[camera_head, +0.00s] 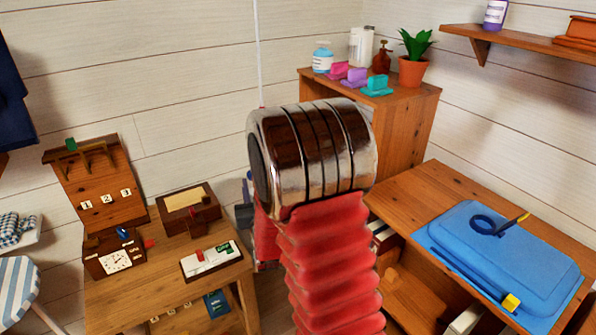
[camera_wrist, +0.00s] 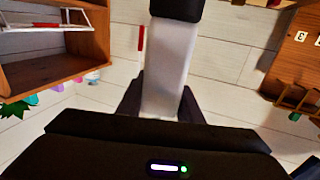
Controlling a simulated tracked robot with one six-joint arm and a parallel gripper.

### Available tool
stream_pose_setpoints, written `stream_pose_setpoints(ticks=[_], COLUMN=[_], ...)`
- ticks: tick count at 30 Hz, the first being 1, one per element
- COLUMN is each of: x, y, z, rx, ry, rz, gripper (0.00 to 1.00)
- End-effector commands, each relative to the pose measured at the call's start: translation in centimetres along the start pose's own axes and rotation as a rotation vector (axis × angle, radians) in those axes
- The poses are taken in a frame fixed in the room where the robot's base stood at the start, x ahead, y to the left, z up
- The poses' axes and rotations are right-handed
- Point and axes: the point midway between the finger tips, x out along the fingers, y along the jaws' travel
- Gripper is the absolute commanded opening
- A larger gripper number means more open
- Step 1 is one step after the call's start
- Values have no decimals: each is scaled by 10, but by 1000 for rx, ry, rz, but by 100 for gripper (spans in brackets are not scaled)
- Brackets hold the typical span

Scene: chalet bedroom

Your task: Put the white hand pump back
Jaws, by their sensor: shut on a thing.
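The white hand pump (camera_wrist: 170,65) is in the wrist view, a long pale body with a black end at the top edge of the picture. My gripper (camera_wrist: 161,98) is shut on it, with a dark finger on each side of its lower part. The pump appears held clear of the surfaces around it. In the head view my red and chrome arm covers the middle, and the held pump cannot be made out there.
A wooden cabinet (camera_head: 420,104) carries bottles, coloured blocks and a potted plant (camera_head: 412,62). A right-hand desk (camera_head: 408,205) holds a blue case (camera_head: 478,262) with tape on it. A left table (camera_head: 160,285) holds a clock box (camera_head: 112,262) and a number rack (camera_head: 98,182).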

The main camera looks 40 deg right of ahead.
Motion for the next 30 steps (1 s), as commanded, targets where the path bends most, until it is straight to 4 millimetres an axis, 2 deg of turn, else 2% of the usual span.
stream_pose_setpoints(ticks=[1,6,9,12,15,18,30], x=[-6,-30,-47,-62,-72,-75,-75], y=[-24,-97,-135,-163,-179,-185,-184], z=[5,19,27,32,35,36,36], rx=[-1,0,-1,-1,0,0,0], ry=[0,-1,-2,0,1,2,2], rz=[-48,-198,-280,-344,-382,-397,-396], gripper=[0,0,0,0,0,0,0])
